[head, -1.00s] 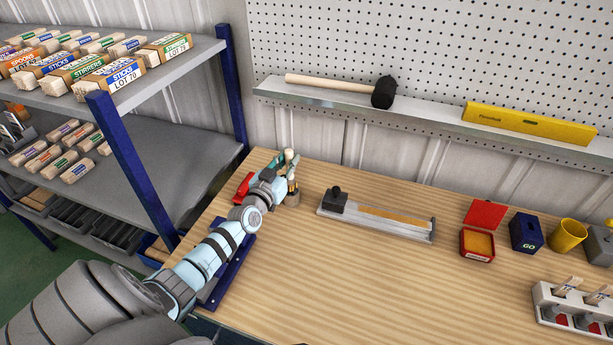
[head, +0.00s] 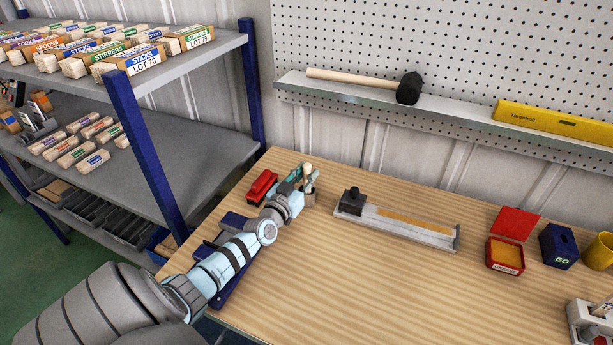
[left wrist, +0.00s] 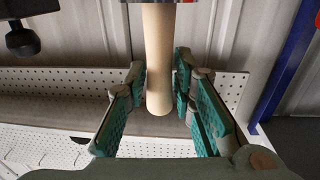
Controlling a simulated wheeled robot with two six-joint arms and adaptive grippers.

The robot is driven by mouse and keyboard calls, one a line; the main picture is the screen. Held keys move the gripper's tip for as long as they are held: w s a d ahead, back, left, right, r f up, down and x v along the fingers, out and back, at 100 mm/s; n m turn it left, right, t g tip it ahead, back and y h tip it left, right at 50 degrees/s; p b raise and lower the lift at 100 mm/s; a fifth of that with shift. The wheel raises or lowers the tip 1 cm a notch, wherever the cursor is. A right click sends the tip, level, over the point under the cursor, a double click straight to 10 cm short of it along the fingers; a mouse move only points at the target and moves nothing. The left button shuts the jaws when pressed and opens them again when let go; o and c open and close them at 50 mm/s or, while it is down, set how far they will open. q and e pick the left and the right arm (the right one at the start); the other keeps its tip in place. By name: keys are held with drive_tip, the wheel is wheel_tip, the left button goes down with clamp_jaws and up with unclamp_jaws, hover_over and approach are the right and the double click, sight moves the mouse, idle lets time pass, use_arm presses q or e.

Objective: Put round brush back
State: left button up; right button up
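The round brush shows as a pale wooden handle (head: 308,168), standing roughly upright over a small brown holder (head: 311,198) at the back left of the table. My left gripper (head: 300,180) is at the handle, with teal finger pads on both sides of it. The bristles are hidden, and I cannot tell how deep the brush sits in the holder. My right gripper is out of view.
A red object (head: 262,187) lies just left of the holder, and a grey fixture with a black block (head: 352,200) stands to its right. A blue tray (head: 232,280) is under my left arm. The middle front of the table is clear.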

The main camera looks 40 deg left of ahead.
use_arm(q)
drive_tip(key=shift+o, duration=0.9)
drive_tip(key=shift+r, duration=0.1)
drive_tip(key=shift+r+p, duration=0.15)
drive_tip(key=shift+p, duration=0.15)
drive_tip(key=p+v, duration=0.3)
drive_tip(key=v, duration=0.2)
drive_tip(key=shift+r, duration=0.1)
drive_tip(key=p+v, duration=0.1)
drive_tip(key=v, duration=0.6)
drive_tip(key=shift+f+p, duration=0.2)
drive_tip(key=shift+p, duration=0.1)
